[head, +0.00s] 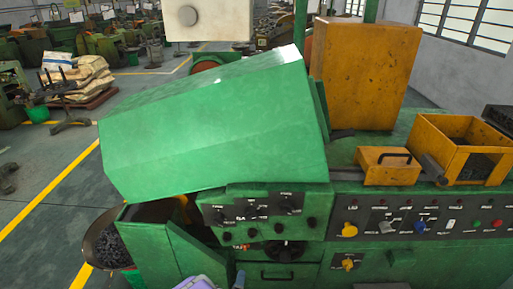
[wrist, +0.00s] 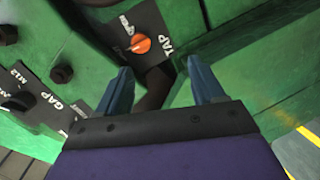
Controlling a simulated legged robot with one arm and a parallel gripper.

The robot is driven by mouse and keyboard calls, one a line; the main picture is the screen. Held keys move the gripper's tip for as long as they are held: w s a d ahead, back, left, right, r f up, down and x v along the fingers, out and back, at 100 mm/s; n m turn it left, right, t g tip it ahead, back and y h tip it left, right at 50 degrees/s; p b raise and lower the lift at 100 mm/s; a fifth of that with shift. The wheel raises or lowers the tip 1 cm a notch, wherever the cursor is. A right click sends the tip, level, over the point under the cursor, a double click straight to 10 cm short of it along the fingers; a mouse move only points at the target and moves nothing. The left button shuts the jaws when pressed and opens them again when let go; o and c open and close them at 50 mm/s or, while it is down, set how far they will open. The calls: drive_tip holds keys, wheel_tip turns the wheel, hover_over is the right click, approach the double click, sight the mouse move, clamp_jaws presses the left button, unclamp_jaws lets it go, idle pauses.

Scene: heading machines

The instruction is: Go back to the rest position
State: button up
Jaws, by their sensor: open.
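My gripper (wrist: 160,72) is open, with its two blue fingers apart and nothing between them. In the wrist view it is in front of the green machine. An orange knob (wrist: 140,44) on a dark plate marked TAP lies just beyond the left finger. In the head view only a purple part and a bluish finger of my gripper show at the bottom edge, in front of the green machine (head: 215,125). The machine's large green cover is tilted. Its control panel (head: 265,208) with black knobs is below the cover.
A second panel (head: 420,215) with coloured knobs and buttons extends right. An orange open box (head: 460,140) and a tall orange cabinet (head: 362,75) stand on the machine. A round pan (head: 107,240) of dark parts is at lower left. Grey floor with yellow lines is open at left.

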wheel_tip(320, 180, up, 20)
drive_tip(key=s+m+g+y+b, duration=0.2)
drive_tip(key=s+m+g+y, duration=0.15)
drive_tip(key=m+g, duration=0.6)
drive_tip(key=s+d+r+m+g, duration=0.1)
drive_tip(key=s+d+r, duration=0.4)
drive_tip(key=s, duration=0.5)
drive_tip(key=s+d+r+m+g+h+b, duration=0.1)
drive_tip(key=s+d+r+g, duration=0.3)
drive_tip(key=s+d, duration=0.5)
drive_tip(key=s+d+r+m+g+h+b, duration=0.1)
drive_tip(key=s+d+r, duration=0.4)
drive_tip(key=s, duration=0.7)
drive_tip(key=shift+s+d+r+m+g, duration=0.4)
drive_tip(key=shift+d+m+g, duration=0.25)
drive_tip(key=shift+d+g, duration=0.35)
drive_tip(key=shift+w, duration=0.1)
drive_tip(key=shift+c, duration=0.5)
